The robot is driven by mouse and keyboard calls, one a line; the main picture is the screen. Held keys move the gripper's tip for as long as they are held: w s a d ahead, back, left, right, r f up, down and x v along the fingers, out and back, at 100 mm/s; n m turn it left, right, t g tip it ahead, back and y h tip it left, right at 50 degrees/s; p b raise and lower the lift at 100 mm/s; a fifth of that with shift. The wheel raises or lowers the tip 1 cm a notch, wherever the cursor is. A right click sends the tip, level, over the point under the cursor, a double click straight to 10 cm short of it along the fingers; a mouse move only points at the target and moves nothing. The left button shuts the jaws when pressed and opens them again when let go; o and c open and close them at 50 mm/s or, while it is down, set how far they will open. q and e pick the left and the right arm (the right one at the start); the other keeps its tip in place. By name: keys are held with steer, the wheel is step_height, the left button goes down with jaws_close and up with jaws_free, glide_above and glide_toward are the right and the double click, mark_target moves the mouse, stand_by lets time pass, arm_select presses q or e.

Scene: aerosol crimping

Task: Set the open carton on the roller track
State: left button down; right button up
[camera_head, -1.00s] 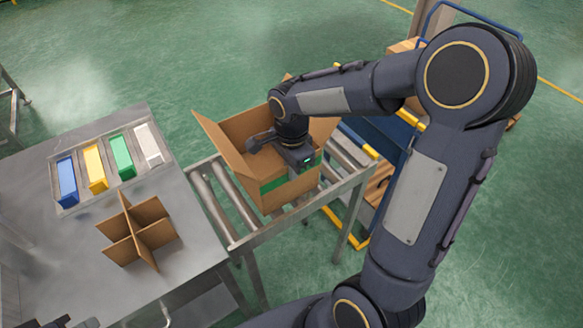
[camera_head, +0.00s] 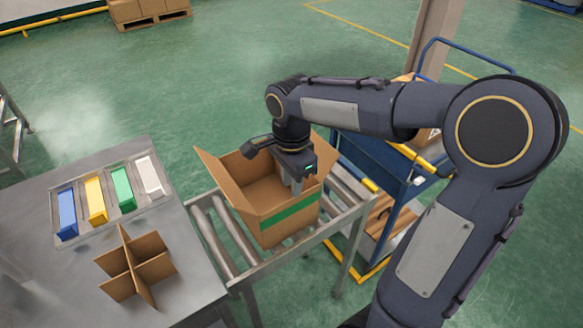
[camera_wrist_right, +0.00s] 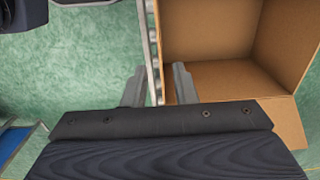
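The open carton (camera_head: 276,226) is brown cardboard with a green band on its side. It sits upright on the roller track (camera_head: 222,232), flaps spread and inside visibly empty. My right gripper (camera_head: 292,184) is above its right side, fingers pointing down. In the right wrist view, the fingers of the right gripper (camera_wrist_right: 158,88) stand apart with a gap between them. The edge of the carton (camera_wrist_right: 214,32) runs between or just beyond them; I cannot tell if they touch it. My left gripper is out of view.
A metal table (camera_head: 190,262) at left holds a cardboard divider (camera_head: 136,264) and a tray with blue, yellow, green and white blocks. A blue cart (camera_head: 372,160) stands behind the track at right. Rollers are bare left of the carton.

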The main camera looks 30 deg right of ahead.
step_height(320, 180, up, 4)
steer(key=shift+f, duration=0.25)
steer(key=s+a+f+n+t+y, duration=0.1)
steer(key=s+a+n+t+y, duration=0.1)
steer(key=s+n, duration=0.5)
steer(key=s+a+f+n+t+y, duration=0.1)
steer(key=s+a+n+t, duration=0.1)
steer(key=s+n, duration=0.6)
steer(key=shift+s+f+t+y, duration=0.4)
steer(key=shift+s+t, duration=0.4)
steer(key=shift+s, duration=0.2)
steer(key=shift+a, duration=0.1)
